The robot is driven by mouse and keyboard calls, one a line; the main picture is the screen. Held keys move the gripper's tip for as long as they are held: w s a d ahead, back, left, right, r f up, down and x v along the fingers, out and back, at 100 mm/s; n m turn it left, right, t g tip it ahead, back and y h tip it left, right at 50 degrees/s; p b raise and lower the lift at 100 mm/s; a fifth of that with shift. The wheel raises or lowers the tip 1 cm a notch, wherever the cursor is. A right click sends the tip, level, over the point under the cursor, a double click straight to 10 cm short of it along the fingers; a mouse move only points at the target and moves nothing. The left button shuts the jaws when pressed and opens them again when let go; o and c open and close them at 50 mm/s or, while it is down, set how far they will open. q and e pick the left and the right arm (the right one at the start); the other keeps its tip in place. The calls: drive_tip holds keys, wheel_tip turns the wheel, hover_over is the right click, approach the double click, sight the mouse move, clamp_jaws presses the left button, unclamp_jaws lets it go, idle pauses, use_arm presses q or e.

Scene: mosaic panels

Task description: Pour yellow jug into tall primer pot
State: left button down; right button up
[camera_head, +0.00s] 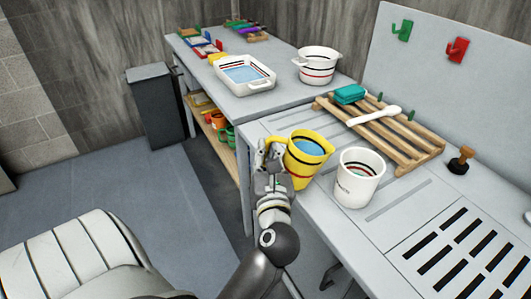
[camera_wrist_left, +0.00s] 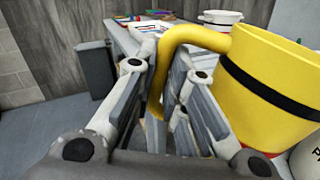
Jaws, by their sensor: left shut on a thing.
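The yellow jug (camera_head: 307,158) has a dark band and holds blue liquid. It is upright, or nearly so, at the near left edge of the table, just left of the white primer pot (camera_head: 358,178). My left gripper (camera_head: 270,162) is shut on the jug's handle. In the left wrist view the handle of the yellow jug (camera_wrist_left: 270,85) passes between the fingers of my left gripper (camera_wrist_left: 165,105). The pot is upright with an open top and shows some colour inside. I cannot tell whether the jug touches the table. My right gripper is not in view.
A slatted wooden rack (camera_head: 385,138) with a teal block (camera_head: 349,94) and a white spoon lies behind the pot. A white tray (camera_head: 244,74) and a white bucket (camera_head: 318,66) stand on the farther table. A dark stamp (camera_head: 460,160) is at right.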

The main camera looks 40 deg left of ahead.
use_arm(q)
drive_tip(key=shift+w+d+r+m+p, duration=0.15)
drive_tip(key=shift+r+m+p, duration=0.1)
drive_tip(key=shift+r+p, duration=0.2)
drive_tip(key=shift+w+d+r+m+p, duration=0.1)
drive_tip(key=shift+d+r+m+p, duration=0.05)
drive_tip(key=shift+r+m+p, duration=0.2)
idle(0.6)
drive_tip(key=shift+w+d+r+m+p, duration=0.3)
drive_tip(key=shift+d+r+m+p, duration=0.1)
drive_tip(key=shift+r+p, duration=0.25)
idle(0.8)
drive_tip(key=shift+w+d+r+m+t+p, duration=0.25)
drive_tip(key=shift+w+d+r+m+p, duration=0.25)
drive_tip(key=shift+r+m+p, duration=0.3)
drive_tip(key=shift+w+d+r+m+t+p, duration=0.25)
drive_tip(key=shift+d+r+m+p, duration=0.35)
drive_tip(key=shift+r+p, duration=0.3)
idle(2.0)
drive_tip(key=shift+w+d+r+m+p, duration=0.25)
drive_tip(key=shift+d+r+m+p, duration=0.1)
drive_tip(key=shift+r+m+p, duration=0.4)
idle(0.7)
